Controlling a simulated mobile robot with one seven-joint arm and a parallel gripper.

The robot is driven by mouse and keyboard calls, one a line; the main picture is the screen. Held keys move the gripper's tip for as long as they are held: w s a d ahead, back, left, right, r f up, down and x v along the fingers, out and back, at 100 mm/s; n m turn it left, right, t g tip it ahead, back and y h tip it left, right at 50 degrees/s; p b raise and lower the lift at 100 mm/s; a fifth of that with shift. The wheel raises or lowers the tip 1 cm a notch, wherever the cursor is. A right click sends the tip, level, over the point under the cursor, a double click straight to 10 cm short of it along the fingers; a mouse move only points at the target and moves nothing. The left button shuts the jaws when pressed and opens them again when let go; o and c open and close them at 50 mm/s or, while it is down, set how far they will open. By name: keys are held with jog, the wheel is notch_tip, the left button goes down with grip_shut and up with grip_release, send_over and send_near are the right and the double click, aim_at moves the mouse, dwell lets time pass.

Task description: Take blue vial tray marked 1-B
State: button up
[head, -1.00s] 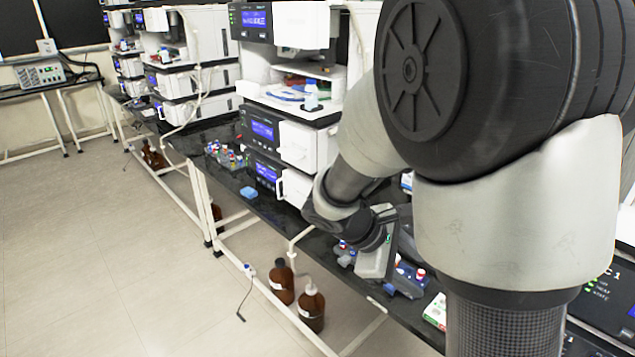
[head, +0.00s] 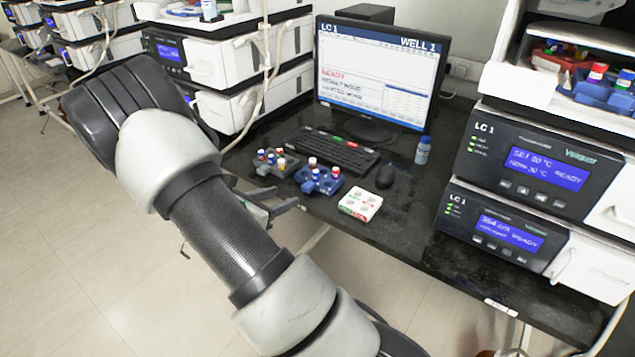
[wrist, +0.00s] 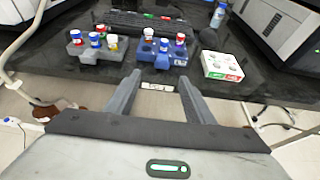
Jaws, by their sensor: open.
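A blue vial tray (head: 326,187) holds several vials with red, white and blue caps. It sits on the black bench, in front of the keyboard, and also shows in the wrist view (wrist: 152,57). No 1-B mark is readable on it. A grey vial tray (head: 270,169) with capped vials stands to its left, and it also shows in the wrist view (wrist: 88,54). My gripper (head: 284,204) is open and empty at the bench's front edge. In the wrist view my fingers (wrist: 160,79) point at the blue tray, apart from it.
A white box with red and green marks (head: 360,204) lies right of the blue tray. Behind are a keyboard (head: 333,150), mouse (head: 385,176), monitor (head: 380,75) and blue-capped bottle (head: 422,151). Another blue tray (head: 603,93) sits in the instrument at right.

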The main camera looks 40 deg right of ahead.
aim_at(305, 188)
jog(key=b+x, duration=0.1)
jog(key=x, duration=0.9)
jog(key=shift+s+d+r+b, duration=0.1)
jog(key=shift+s+d+b, duration=0.1)
jog(key=shift+b, duration=0.15)
jog(key=c, duration=1.1)
